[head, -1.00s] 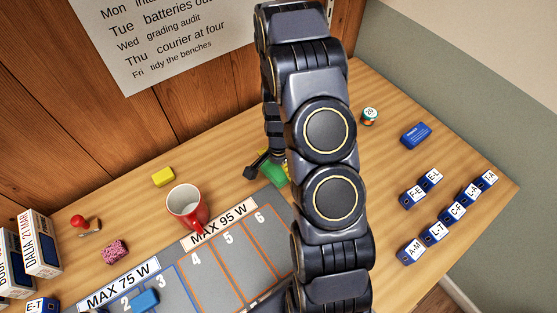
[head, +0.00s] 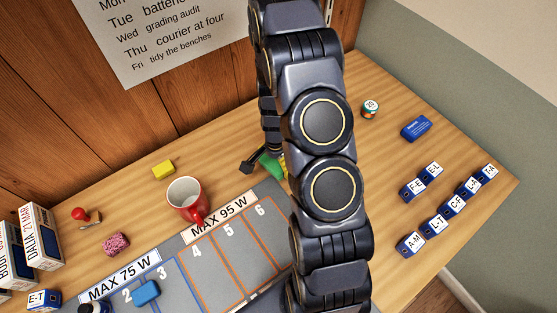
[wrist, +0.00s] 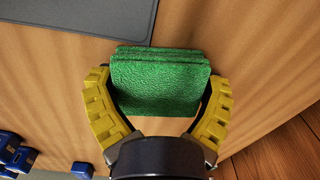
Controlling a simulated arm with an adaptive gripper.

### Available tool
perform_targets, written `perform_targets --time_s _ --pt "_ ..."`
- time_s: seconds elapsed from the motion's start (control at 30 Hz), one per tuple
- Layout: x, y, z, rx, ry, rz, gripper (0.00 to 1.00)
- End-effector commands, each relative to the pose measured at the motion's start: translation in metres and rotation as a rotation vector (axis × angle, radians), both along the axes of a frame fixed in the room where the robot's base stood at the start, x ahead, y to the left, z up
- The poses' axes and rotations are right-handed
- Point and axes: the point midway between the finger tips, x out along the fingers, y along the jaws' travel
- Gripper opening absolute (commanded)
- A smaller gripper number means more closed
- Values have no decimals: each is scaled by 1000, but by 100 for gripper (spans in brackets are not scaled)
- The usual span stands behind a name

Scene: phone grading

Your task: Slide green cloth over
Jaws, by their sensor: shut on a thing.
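The green cloth (wrist: 158,82) is a folded, textured stack between the two yellow fingers of my gripper (wrist: 158,100) in the wrist view. The fingers press on its left and right sides, and it sits at or just above the wooden table; I cannot tell which. In the head view, part of the green cloth (head: 270,166) shows beside my gripper (head: 268,168), just beyond the grey mat's far right corner. My arm hides the rest of it there.
The grey mat (head: 213,257) has numbered slots and holds a blue block (head: 146,292). A red mug (head: 187,198) stands at its far edge, near a yellow block (head: 163,168). Labelled blue boxes (head: 437,226) and a small jar (head: 370,109) stand right of my arm.

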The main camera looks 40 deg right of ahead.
Motion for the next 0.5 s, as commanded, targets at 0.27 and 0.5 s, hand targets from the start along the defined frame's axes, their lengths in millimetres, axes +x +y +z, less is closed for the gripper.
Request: perform_targets --time_s 0.27,0.5 --pt "-2 36 -1 8 11 3 48" --pt "-3 55 -2 9 14 2 47"
